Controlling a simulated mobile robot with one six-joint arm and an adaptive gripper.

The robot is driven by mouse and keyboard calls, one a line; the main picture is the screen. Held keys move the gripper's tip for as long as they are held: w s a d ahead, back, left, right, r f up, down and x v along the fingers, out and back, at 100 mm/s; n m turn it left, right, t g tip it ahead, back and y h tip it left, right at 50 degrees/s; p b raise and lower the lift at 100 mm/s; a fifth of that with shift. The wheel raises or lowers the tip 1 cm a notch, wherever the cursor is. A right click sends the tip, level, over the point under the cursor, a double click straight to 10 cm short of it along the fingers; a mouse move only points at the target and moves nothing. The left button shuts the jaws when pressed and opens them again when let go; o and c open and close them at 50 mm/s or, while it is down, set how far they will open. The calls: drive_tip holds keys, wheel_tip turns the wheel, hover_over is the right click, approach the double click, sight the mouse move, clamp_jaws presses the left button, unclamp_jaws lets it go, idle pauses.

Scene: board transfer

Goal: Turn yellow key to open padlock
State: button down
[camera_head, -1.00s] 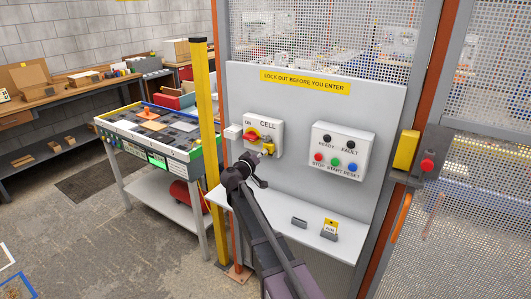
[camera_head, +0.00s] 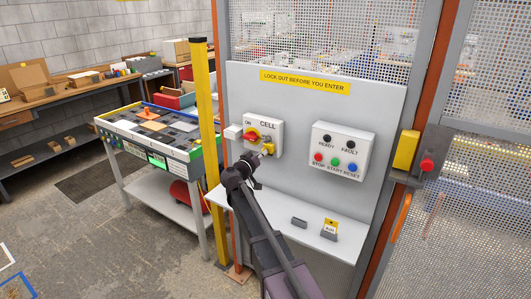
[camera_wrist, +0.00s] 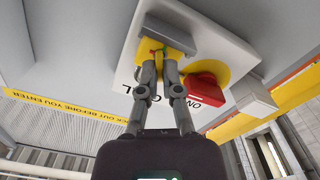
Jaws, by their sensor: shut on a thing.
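The yellow padlock (camera_head: 268,149) hangs at the lower right of the red switch handle (camera_head: 252,136) on the white CELL box (camera_head: 275,127). In the wrist view the padlock (camera_wrist: 178,54) is a yellow block just beyond my fingertips, beside a grey block, with the red handle (camera_wrist: 205,90) to the right. My gripper (camera_wrist: 160,68) is shut on the yellow key (camera_wrist: 158,62), of which only a small part shows between the fingertips. The keyhole is hidden by the fingers. In the head view my gripper (camera_head: 256,157) is at the padlock's lower left.
A white button box (camera_head: 341,150) is to the right on the same grey panel. Below it a shelf (camera_head: 285,228) carries a small grey block (camera_head: 299,222) and a tagged holder (camera_head: 330,229). A yellow post (camera_head: 206,130) stands close on the left.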

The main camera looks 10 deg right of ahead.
drive_tip(key=shift+m, duration=1.5)
drive_tip(key=shift+m, duration=0.3)
drive_tip(key=shift+m, duration=1)
drive_tip(key=c, duration=0.7)
unclamp_jaws()
drive_tip(key=v, duration=1.2)
